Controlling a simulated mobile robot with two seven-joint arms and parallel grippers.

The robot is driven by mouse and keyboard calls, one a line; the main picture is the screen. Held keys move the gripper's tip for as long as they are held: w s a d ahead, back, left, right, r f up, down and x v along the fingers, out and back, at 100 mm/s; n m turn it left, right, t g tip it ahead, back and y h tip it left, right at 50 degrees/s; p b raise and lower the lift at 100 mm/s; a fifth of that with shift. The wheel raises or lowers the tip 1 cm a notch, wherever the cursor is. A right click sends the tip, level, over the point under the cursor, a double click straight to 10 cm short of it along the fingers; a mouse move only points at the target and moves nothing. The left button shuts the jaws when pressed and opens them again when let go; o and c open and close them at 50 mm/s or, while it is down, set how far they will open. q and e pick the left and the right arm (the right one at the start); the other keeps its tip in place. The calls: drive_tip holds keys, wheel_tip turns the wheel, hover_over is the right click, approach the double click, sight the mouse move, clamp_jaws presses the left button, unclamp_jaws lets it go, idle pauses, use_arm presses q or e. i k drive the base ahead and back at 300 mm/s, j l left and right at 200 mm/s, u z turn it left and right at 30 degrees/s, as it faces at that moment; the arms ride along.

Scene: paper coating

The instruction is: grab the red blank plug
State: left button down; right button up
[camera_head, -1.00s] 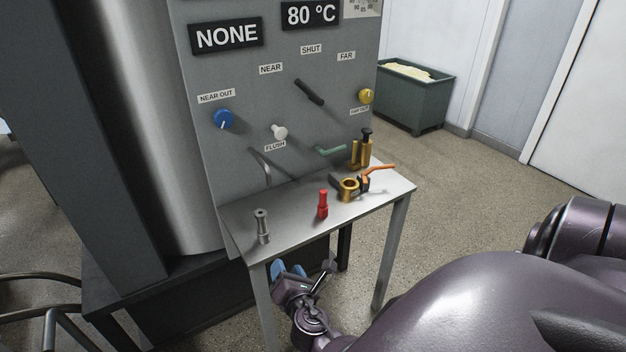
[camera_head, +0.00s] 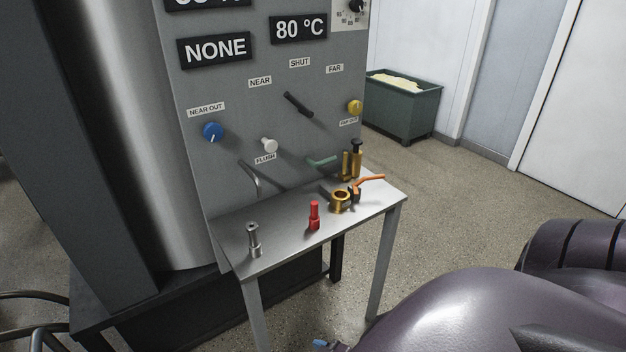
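The red blank plug (camera_head: 314,216) stands upright on the small metal table (camera_head: 285,249), near the middle of its front part. My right gripper (camera_head: 322,344) shows only as a bit of blue fingertip at the bottom edge, below and in front of the table and apart from the plug. The rest of it is cut off, so I cannot tell whether it is open or shut. My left gripper is not in view.
On the table, a steel fitting (camera_head: 254,240) stands left of the plug; a brass ring (camera_head: 340,202), an orange-handled valve (camera_head: 369,179) and brass parts (camera_head: 350,163) stand to the right. The control panel (camera_head: 224,168) with knobs rises behind. Open floor lies right of the table.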

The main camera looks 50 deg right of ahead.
sight(314, 219)
drive_tip(key=z, duration=1.45)
